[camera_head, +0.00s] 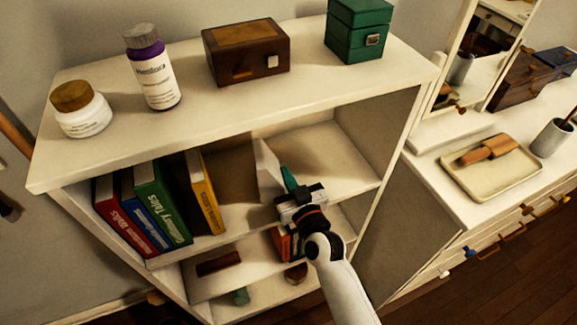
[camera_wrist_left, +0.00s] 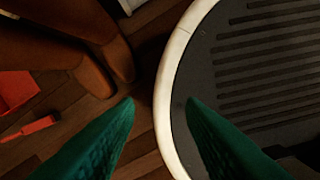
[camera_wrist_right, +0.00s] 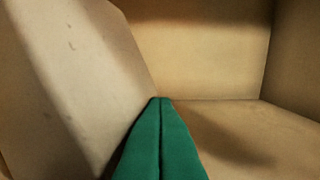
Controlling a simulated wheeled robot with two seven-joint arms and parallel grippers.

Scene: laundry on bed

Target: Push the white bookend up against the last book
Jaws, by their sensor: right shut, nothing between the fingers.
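The white bookend (camera_head: 268,172) stands upright on the middle shelf; in the right wrist view it is the pale panel (camera_wrist_right: 75,70) at left. The yellow book (camera_head: 203,195), last of the row, leans left beside the green book (camera_head: 160,200). A wide gap lies between the yellow book and the bookend. My right gripper (camera_head: 287,172) is shut and empty at the bookend's right side; its green fingertips (camera_wrist_right: 160,100) are close to the panel, contact unclear.
Blue (camera_head: 143,215) and red (camera_head: 120,220) books stand at the left end. A jar (camera_head: 82,112), bottle (camera_head: 155,75), wooden box (camera_head: 245,52) and green box (camera_head: 355,35) sit on top. The shelf above (camera_head: 230,105) limits height. The shelf right of my gripper is clear.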

